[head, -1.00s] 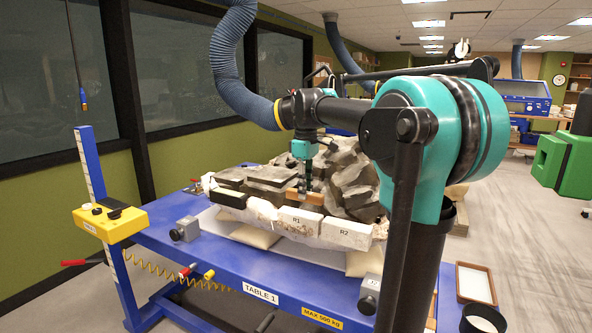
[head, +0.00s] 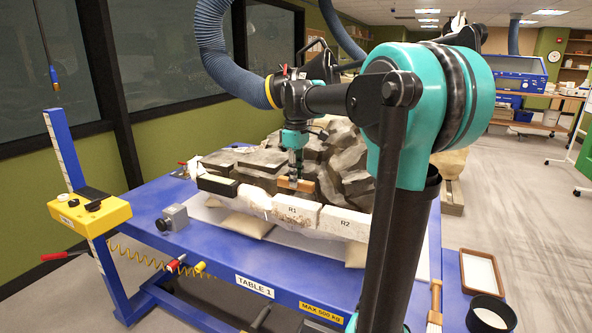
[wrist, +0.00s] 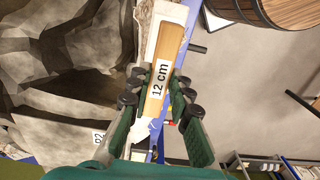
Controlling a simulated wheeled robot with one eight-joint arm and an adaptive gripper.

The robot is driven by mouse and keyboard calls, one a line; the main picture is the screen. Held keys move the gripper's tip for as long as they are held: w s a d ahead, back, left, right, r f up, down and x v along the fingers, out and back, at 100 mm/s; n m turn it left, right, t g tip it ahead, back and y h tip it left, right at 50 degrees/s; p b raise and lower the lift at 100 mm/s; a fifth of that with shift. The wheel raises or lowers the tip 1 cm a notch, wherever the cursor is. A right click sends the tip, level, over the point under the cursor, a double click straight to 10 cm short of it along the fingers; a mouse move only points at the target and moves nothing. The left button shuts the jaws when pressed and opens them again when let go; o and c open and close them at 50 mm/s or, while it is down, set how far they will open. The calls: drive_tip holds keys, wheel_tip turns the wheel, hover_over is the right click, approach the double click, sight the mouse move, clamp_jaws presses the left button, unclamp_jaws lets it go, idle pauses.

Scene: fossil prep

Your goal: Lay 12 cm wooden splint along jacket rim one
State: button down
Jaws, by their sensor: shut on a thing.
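The wooden splint (wrist: 167,65), labelled "12 cm", is held between the fingers of my gripper (wrist: 156,97) in the wrist view. In the head view the splint (head: 296,184) is level above the back of the white plaster jacket rim, behind the R1 label. My gripper (head: 295,172) points down and is shut on it. The jacket rim section marked R1 (head: 293,211) is at the table's front side, with the section marked R2 (head: 345,223) to its right. Whether the splint touches the rim or rock cannot be told.
Grey rock (head: 330,150) rises behind the rim. A black block (head: 217,185) lies at the rim's left end. A grey clamp (head: 177,217) stands on the blue table (head: 222,253). A brown-edged tray (head: 479,272) and black cup (head: 491,314) are at right.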

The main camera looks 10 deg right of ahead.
drive_tip(key=shift+f, duration=2.05)
drive_tip(key=shift+f, duration=0.15)
drive_tip(key=c, duration=1.3)
unclamp_jaws()
wheel_tip(320, 180, up, 12)
drive_tip(key=shift+s, duration=0.1)
